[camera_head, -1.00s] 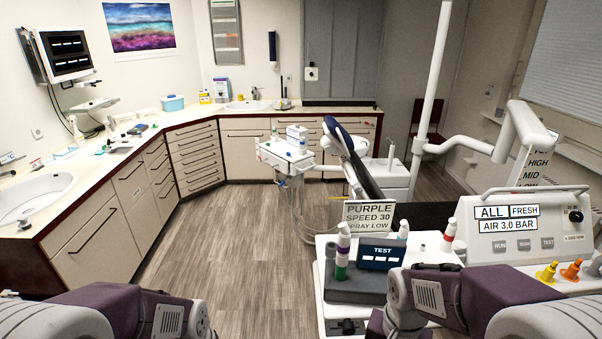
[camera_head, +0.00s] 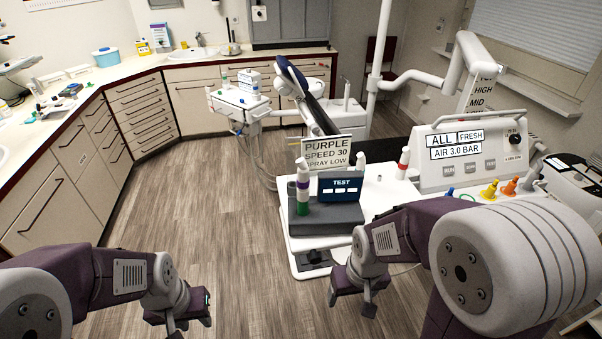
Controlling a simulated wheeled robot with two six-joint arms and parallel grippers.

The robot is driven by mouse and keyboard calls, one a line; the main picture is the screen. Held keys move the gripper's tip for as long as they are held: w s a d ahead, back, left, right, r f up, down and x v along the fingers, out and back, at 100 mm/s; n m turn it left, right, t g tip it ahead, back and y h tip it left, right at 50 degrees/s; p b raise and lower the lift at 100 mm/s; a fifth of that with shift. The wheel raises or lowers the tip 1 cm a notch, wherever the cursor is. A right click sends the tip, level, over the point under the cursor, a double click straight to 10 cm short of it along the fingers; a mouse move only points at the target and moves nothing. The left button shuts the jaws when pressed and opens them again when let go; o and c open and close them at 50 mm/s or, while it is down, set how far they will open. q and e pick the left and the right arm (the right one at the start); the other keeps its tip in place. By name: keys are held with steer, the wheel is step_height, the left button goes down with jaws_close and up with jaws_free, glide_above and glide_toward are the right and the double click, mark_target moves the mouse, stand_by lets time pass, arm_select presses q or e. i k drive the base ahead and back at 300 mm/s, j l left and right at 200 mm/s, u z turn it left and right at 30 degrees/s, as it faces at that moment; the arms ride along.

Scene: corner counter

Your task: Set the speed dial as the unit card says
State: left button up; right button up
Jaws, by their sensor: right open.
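The unit card (camera_head: 327,152) reads PURPLE, SPEED 30, SPRAY LOW and stands behind the small TEST screen. A black round knob (camera_head: 515,139), which looks like the speed dial, sits at the upper right of the white control panel (camera_head: 435,177). Its setting is too small to read. My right gripper (camera_head: 352,302) is open and empty, low in front of the white unit and well to the left of the knob. My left gripper (camera_head: 180,322) is at the bottom edge, over the floor, far from the panel. Its fingertips are partly cut off.
A dark grey holder (camera_head: 320,217) carries a white, purple and green handpiece (camera_head: 303,185) beside the TEST screen (camera_head: 342,190). Yellow (camera_head: 489,190) and orange (camera_head: 509,187) pieces stand below the panel. My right forearm lies close before them. The floor at left is clear.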

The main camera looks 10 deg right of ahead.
mark_target(514, 138)
steer(key=z, duration=1.65)
